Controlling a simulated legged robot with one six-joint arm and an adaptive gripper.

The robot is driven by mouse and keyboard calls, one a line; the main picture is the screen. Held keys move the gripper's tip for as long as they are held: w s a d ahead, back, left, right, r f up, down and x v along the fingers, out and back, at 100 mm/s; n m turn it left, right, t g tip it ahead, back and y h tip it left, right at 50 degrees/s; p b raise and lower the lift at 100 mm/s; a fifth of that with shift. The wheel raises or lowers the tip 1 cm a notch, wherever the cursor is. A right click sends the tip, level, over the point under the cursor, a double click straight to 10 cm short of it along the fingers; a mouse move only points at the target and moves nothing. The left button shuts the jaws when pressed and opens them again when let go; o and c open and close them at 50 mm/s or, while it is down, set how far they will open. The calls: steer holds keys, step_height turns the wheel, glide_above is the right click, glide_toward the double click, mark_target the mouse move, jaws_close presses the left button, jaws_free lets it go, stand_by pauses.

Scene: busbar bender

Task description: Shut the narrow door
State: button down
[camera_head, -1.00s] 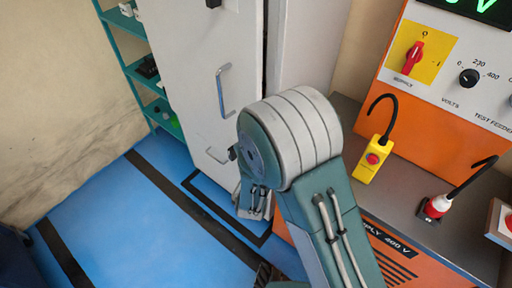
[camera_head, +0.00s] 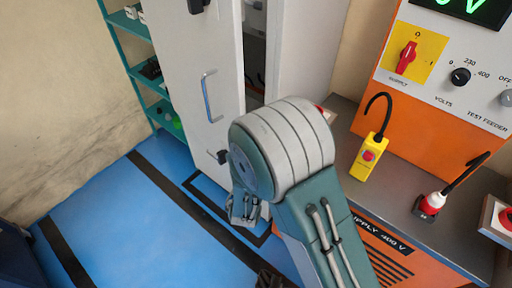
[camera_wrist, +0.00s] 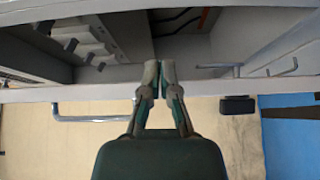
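The narrow door (camera_head: 190,70) is a tall light-grey panel standing ajar, with a dark gap along its right edge in the head view. Its blue-grey bar handle (camera_head: 207,97) is on the outer face; the handle also shows in the wrist view (camera_wrist: 85,117). In the wrist view the door's edge (camera_wrist: 80,93) runs across the picture behind my fingers. My gripper (camera_wrist: 159,72) is at this edge, its fingertips close together with nothing visible between them. Whether they touch the door is unclear. In the head view my arm hides much of the gripper (camera_head: 243,207).
The cabinet interior (camera_head: 255,45) shows through the gap. A teal shelf (camera_head: 140,50) stands behind the door at left. An orange test bench (camera_head: 440,100) with a yellow pendant (camera_head: 368,158) and red-white plug (camera_head: 431,204) is at right. Blue floor (camera_head: 120,225) is clear at lower left.

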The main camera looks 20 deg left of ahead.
steer(key=s+d, duration=0.1)
steer(key=d, duration=0.7)
steer(key=s+a+r, duration=0.6)
steer(key=a, duration=0.2)
steer(key=s+a+r, duration=0.5)
steer(key=s+a, duration=0.1)
steer(key=a, duration=0.2)
glide_toward(227, 106)
steer(key=w+a, duration=0.3)
steer(key=shift+w+d, duration=0.35)
steer(key=shift+w, duration=0.2)
steer(key=shift+w+d, duration=0.35)
steer(key=shift+w, duration=0.2)
steer(key=shift+w+d+f, duration=0.1)
steer(key=shift+w+d, duration=0.2)
steer(key=shift+w, duration=0.25)
